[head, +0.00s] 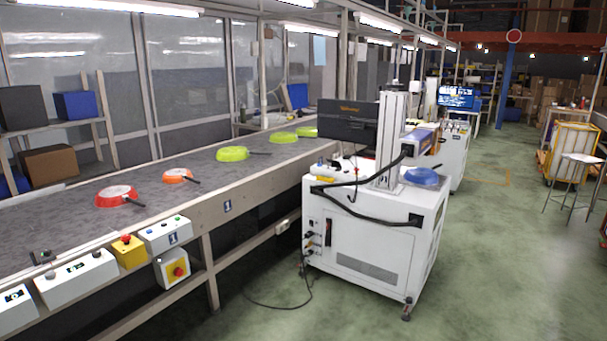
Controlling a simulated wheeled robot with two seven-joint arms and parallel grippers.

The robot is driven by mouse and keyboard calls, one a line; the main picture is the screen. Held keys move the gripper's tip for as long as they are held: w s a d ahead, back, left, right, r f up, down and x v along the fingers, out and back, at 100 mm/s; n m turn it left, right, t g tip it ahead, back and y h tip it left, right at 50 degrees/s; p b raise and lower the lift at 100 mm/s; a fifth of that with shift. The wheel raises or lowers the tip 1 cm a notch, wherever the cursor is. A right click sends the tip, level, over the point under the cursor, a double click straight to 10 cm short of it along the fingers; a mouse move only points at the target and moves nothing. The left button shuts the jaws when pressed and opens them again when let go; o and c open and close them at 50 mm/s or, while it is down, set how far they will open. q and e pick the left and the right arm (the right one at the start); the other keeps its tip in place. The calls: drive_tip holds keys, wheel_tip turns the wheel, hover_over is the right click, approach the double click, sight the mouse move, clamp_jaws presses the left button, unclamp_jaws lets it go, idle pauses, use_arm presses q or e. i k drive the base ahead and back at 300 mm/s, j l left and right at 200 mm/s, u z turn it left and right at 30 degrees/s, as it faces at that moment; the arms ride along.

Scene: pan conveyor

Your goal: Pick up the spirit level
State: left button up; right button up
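I cannot make out a spirit level for certain in the head view. Small white and yellow items (325,172) lie on top of the white wheeled cabinet (365,240), too small to identify. A blue object (422,177) lies at the right of the same top. Neither of my grippers is in view.
A long conveyor (150,225) on the left carries a red pan (116,195), an orange pan (177,176) and several yellow-green pans (232,154). Control boxes (75,277) line its near side. A cable lies on the floor beside the cabinet. Green floor (510,250) is open at right.

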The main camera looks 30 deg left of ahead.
sight(321, 178)
drive_tip(key=i+j+u, duration=0.35)
drive_tip(key=i, duration=0.65)
drive_tip(key=i+j+u, duration=0.1)
drive_tip(key=i+u, duration=0.25)
drive_tip(key=i, duration=0.6)
